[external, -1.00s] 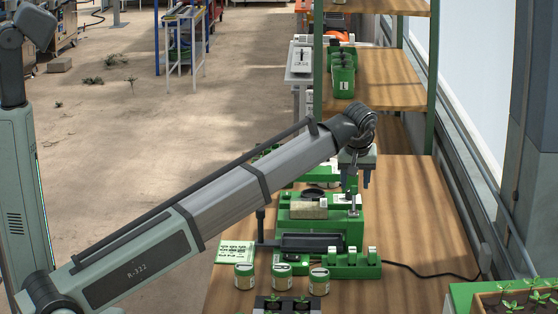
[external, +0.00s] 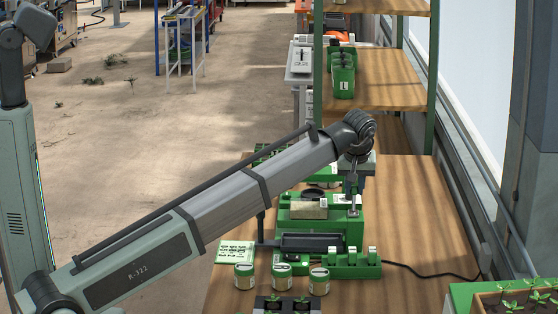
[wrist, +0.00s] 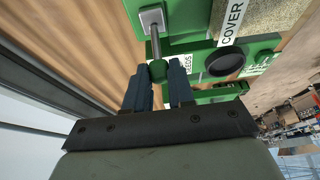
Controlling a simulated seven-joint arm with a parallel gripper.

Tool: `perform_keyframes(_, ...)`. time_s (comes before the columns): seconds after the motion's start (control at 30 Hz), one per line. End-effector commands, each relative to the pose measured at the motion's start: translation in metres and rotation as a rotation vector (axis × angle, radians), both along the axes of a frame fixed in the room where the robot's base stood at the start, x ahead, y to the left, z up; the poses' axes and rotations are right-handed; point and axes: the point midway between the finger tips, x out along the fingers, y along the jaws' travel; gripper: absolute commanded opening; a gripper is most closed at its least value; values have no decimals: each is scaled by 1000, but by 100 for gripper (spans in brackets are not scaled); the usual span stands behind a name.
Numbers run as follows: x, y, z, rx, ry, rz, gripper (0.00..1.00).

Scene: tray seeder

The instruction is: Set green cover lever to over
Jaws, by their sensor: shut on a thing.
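The cover lever has a silver stem and a green knob (wrist: 158,71). Its stem rises from a grey plate on the green seeder in the wrist view. The lever (external: 354,205) also shows at the right end of the seeder (external: 290,226) in the external view. My gripper (wrist: 160,80) has its two dark fingers on either side of the green knob and is shut on it. In the external view my gripper (external: 353,185) is just above the seeder's right end, its fingers partly hidden. A COVER label (wrist: 232,22) is beside the lever.
The bench (external: 410,220) is clear to the right, apart from a black cable.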

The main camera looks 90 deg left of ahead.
Motion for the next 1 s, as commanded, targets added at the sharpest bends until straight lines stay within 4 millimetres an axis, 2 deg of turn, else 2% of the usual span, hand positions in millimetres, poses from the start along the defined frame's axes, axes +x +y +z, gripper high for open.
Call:
perform_keyframes(0.03,0,0,0,0,0,0,7)
perform_keyframes(0.1,0,0,0,0,0,0,0)
perform_keyframes(0.67,0,-3,0,19,0,-1,0)
perform_keyframes(1.0,-2,-19,1,205,0,-3,0)
